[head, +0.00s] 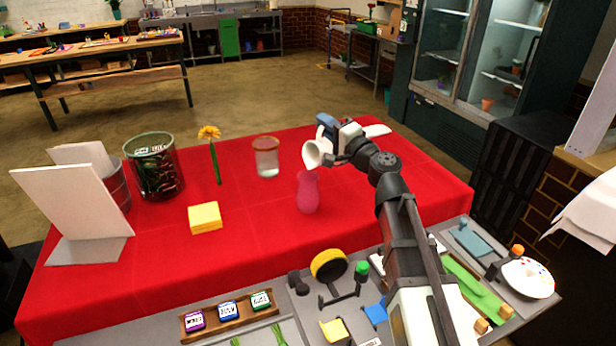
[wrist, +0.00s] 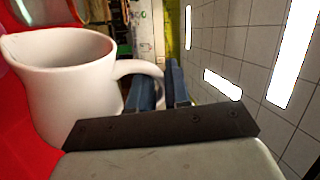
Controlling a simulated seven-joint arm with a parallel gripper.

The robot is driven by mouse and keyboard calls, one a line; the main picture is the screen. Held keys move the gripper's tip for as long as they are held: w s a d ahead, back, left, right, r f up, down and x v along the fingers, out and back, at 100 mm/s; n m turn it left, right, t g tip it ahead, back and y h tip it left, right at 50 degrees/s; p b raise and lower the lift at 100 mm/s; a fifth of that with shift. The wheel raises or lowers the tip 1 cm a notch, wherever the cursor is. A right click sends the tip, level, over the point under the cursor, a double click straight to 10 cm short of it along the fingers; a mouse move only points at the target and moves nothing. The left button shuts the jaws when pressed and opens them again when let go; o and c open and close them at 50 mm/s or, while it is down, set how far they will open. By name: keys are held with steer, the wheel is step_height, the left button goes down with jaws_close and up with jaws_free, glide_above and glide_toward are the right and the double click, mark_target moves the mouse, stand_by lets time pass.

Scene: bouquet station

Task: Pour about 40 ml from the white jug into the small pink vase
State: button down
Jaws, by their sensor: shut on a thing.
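The white jug (head: 314,153) is held in the air just above the small pink vase (head: 308,193), which stands upright on the red cloth. In the head view the jug looks tilted, its mouth toward the left, over the vase's opening. My gripper (head: 331,143) is shut on the jug's handle from the right. In the wrist view the jug (wrist: 70,85) fills the left side, and the blue finger pads of my gripper (wrist: 160,88) are at its handle. No stream of water is visible. The water level in jug and vase cannot be seen.
A glass with clear contents (head: 267,158) stands behind and left of the vase. A tool tray (head: 300,320) lies in front. Red cloth right of the vase is mostly free.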

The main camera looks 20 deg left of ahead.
steer(key=shift+w, duration=0.2)
steer(key=shift+w+d+r+n, duration=0.15)
steer(key=shift+w+d+n, duration=0.05)
steer(key=shift+w+n, duration=0.1)
stand_by(0.8)
steer(key=shift+s+a+r+n+g, duration=0.2)
steer(key=shift+s+n, duration=0.1)
steer(key=shift+n, duration=0.15)
steer(key=shift+s+a+r+n+g, duration=0.1)
steer(key=shift+s+n+g, duration=0.15)
steer(key=shift+n, duration=0.2)
stand_by(1.2)
steer(key=w+m, duration=0.1)
steer(key=w+d+f+m, duration=0.1)
steer(key=m+t, duration=0.1)
steer(key=shift+w+d+f, duration=0.2)
steer(key=shift+w+d, duration=0.05)
steer(key=shift+w, duration=0.15)
steer(key=shift+w+d+m, duration=0.15)
steer(key=shift+w+m, duration=0.05)
steer(key=shift+m, duration=0.5)
